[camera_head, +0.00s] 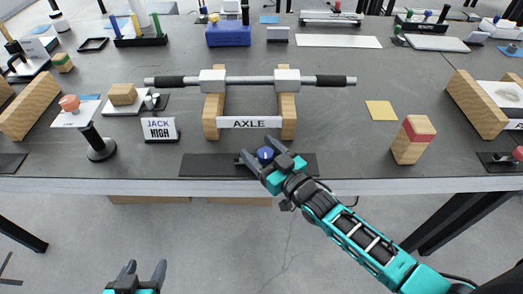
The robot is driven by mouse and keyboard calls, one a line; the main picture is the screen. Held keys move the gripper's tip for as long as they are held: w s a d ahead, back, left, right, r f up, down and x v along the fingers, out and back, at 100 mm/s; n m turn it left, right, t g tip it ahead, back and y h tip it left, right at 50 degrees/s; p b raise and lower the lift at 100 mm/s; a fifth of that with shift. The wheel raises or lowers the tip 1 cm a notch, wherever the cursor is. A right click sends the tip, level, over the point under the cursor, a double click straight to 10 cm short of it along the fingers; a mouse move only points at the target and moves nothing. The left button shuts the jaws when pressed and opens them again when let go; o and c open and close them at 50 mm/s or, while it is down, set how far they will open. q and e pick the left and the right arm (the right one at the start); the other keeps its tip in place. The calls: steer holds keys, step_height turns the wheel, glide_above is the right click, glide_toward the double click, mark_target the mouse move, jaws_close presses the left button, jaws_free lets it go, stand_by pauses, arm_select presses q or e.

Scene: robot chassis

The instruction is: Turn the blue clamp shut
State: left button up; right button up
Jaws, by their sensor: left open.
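The blue clamp knob (265,154) shows near the table's front edge, on a dark flat plate (208,164) in front of the AXLE stand. My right gripper (258,151) reaches in from the lower right, with a finger on either side of the knob. Whether its fingers touch the knob is too small to tell. The gripper hides the lower part of the clamp. My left gripper (146,268) is open and empty at the bottom left, in front of the table edge.
A grey bar (250,81) rests across two wooden posts behind the AXLE sign (249,122). A JACK HIGH sign (160,130) and a round-based stand (100,148) are to the left.

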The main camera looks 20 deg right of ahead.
jaws_close()
stand_by(0.4)
